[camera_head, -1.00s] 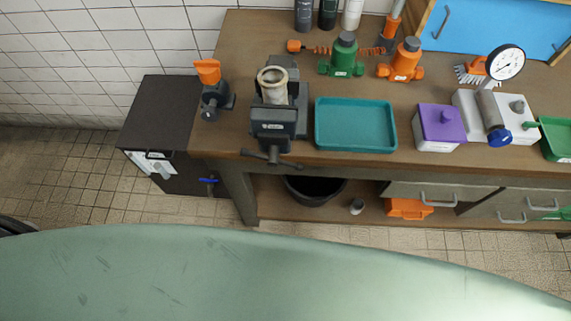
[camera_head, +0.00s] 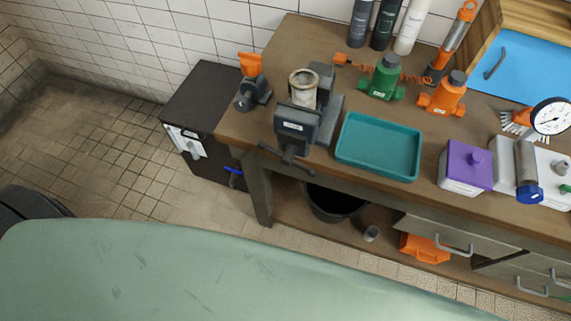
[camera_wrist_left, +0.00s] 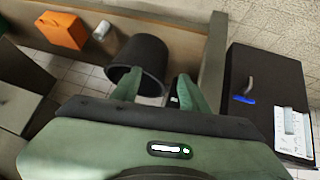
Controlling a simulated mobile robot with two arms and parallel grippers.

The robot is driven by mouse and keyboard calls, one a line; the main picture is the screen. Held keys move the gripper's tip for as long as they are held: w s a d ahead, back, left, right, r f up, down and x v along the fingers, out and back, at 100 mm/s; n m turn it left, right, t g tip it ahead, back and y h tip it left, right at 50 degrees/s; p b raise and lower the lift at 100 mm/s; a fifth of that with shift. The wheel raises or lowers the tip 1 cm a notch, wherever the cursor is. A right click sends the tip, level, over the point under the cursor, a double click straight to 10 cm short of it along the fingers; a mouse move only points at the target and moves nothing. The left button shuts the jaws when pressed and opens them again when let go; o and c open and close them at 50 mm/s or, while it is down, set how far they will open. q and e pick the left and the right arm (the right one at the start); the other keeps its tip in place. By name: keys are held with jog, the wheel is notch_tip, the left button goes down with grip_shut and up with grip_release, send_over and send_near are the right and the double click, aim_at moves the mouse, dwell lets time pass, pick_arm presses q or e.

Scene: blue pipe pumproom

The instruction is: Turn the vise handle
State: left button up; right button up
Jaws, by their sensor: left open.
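The dark grey vise (camera_head: 297,124) stands on the left end of the workbench, near its front edge, with a beige cylindrical piece (camera_head: 303,93) upright at its jaws. The vise handle (camera_head: 287,157) is a dark bar at the vise's front, slanting down to the right past the bench edge. No gripper touches it. My left gripper (camera_wrist_left: 160,88) shows only in the left wrist view, with its two green fingers apart and a dark bucket beyond them. I cannot make out the vise handle in that view. My right gripper is not in view.
A teal tray (camera_head: 378,147) lies right of the vise, and a small orange-topped device (camera_head: 252,83) stands to its left. A black cabinet (camera_head: 205,98) stands beside the bench. A black bucket (camera_head: 334,203) sits on the lower shelf.

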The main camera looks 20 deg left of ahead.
pick_arm(q)
jog(key=w+d+r+n+t+h, duration=0.1)
jog(key=w+d+r+t, duration=0.15)
jog(key=r, duration=0.55)
jog(key=w+d+r+n+t, duration=0.2)
jog(key=w+r, duration=0.2)
jog(key=r, duration=0.4)
jog(key=n+t+y, duration=0.3)
jog(key=n+t, duration=0.3)
send_near(285, 164)
jog(key=w, duration=0.3)
jog(key=shift+g, duration=0.25)
jog(key=w, duration=0.2)
jog(key=w+p, duration=0.1)
jog(key=w, duration=0.2)
jog(key=shift+w+d+r, duration=0.15)
jog(key=shift+w+r, duration=0.25)
jog(key=shift+w+f+p, duration=0.1)
jog(key=shift+w+p, duration=0.2)
jog(key=shift+w, duration=0.1)
grip_shut()
